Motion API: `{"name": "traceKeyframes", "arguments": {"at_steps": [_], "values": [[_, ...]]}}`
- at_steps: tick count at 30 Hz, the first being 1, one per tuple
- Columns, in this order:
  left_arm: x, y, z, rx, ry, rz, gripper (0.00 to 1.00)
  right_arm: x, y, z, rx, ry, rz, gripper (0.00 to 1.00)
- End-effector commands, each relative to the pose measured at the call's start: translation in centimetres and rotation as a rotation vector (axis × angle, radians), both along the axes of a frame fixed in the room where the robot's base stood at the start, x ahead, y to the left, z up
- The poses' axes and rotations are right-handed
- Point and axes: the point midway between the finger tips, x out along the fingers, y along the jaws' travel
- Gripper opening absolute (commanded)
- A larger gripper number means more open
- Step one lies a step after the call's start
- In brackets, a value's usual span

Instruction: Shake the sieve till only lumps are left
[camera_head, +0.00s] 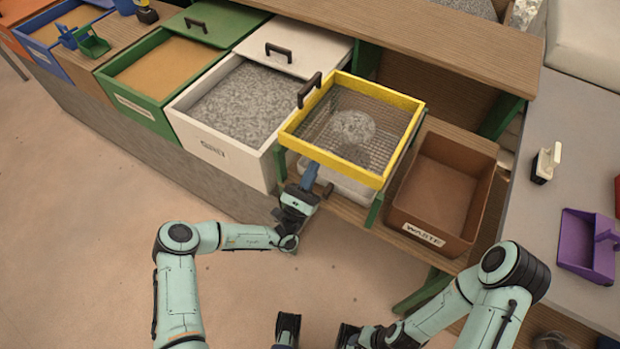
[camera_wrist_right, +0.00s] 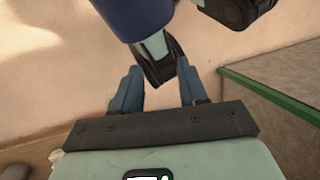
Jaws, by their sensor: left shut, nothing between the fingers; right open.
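The sieve (camera_head: 290,137) has a yellow frame, a wire mesh floor and a black handle at its left side. It sits on a rack over a pale bin (camera_head: 349,187). A light grey heap (camera_head: 352,126) shows at the mesh; whether it is on the mesh or below it I cannot tell. My left gripper (camera_head: 310,176) is shut and empty, just in front of the sieve's near left corner, below its yellow rim. My right gripper (camera_wrist_right: 161,85) is open and empty over the floor in the right wrist view; in the head view it is low at the bottom edge.
A brown waste box (camera_head: 448,193) stands right of the sieve. A white drawer (camera_head: 220,148) of grey gravel and a green drawer (camera_head: 141,103) of sand stand open to the left. A purple scoop (camera_head: 586,247) lies on the grey counter at right. Floor in front is clear.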

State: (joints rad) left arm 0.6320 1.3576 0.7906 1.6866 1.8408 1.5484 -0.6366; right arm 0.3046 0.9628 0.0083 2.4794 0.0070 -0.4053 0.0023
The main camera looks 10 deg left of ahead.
Motion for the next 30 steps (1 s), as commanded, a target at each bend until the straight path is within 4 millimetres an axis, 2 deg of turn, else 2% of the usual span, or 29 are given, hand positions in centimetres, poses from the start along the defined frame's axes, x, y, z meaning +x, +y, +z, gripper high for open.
{"name": "traceKeyframes", "arguments": {"at_steps": [13, 19, 24, 30], "values": [[0.0, 0.0, 0.5, 0.010, -0.004, -0.001, 0.00, 0.0, 0.0, 0.3, 0.000, 0.002, 0.001, 0.43], [0.2, 0.3, 3.6, 0.124, -0.050, 0.001, 0.00, -0.5, 0.0, 2.7, 0.005, 0.026, 0.006, 0.43], [0.2, 0.2, 6.1, 0.249, -0.096, -0.001, 0.00, 0.1, 0.0, 5.0, 0.005, 0.024, 0.007, 0.43], [0.1, 0.0, 7.2, 0.325, -0.122, -0.001, 0.00, 0.5, 0.0, 6.1, 0.005, 0.019, 0.007, 0.43]]}}
